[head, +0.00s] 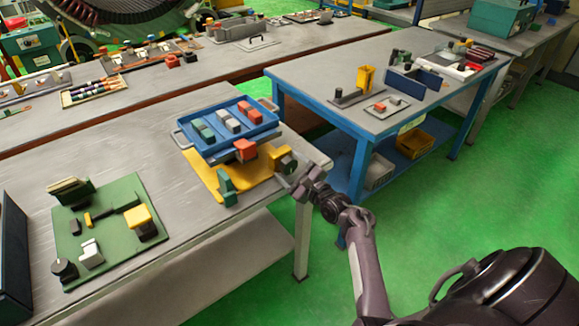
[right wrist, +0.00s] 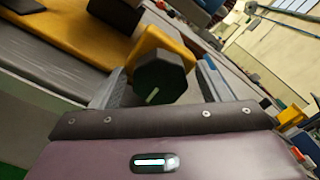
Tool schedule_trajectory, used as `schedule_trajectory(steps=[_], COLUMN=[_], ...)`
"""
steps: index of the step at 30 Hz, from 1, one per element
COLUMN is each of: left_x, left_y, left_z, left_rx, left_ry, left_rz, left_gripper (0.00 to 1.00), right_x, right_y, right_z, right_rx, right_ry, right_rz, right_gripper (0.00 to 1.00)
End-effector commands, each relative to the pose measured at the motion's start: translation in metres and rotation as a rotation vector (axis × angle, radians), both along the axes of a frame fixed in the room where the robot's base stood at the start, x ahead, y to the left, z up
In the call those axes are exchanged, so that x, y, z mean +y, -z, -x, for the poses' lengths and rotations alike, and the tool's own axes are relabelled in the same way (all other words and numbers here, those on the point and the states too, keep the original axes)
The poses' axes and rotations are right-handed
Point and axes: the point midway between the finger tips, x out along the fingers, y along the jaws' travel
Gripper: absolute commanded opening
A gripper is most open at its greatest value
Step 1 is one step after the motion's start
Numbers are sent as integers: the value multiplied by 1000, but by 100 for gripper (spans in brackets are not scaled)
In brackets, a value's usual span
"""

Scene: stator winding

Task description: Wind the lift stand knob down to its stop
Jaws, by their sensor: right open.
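The lift stand has a yellow base plate (head: 205,181) and carries a blue tray (head: 222,153) on the grey table. Its knob (right wrist: 160,78) is dark and many-sided with a white mark on its face, in front of a yellow block (right wrist: 165,42). In the head view the knob is small and partly hidden near the stand's right end. My right gripper (head: 297,178) is at that end. In the right wrist view its open fingers (right wrist: 160,88) stand on either side of the knob; I cannot tell whether they touch it. My left gripper is not in view.
The blue tray holds grey, green and red blocks (head: 242,107). A green board (head: 110,235) with several parts lies at the front left. A blue-framed table (head: 320,85) stands to the right, across a gap of green floor.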

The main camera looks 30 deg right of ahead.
Motion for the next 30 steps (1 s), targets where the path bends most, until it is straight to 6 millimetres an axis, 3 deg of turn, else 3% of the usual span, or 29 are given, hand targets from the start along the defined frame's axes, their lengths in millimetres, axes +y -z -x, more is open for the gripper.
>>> schedule_trajectory(steps=[8,18,30], left_x=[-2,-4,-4], left_y=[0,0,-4], left_z=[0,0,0], left_rx=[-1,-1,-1], left_ry=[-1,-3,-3], left_rz=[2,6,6], left_gripper=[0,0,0], right_x=[0,0,1], right_y=[0,0,0], right_z=[-2,-2,-2], right_rx=[1,1,-4], right_ry=[-1,-1,-2], right_rz=[1,1,75], right_gripper=[70,26,25])
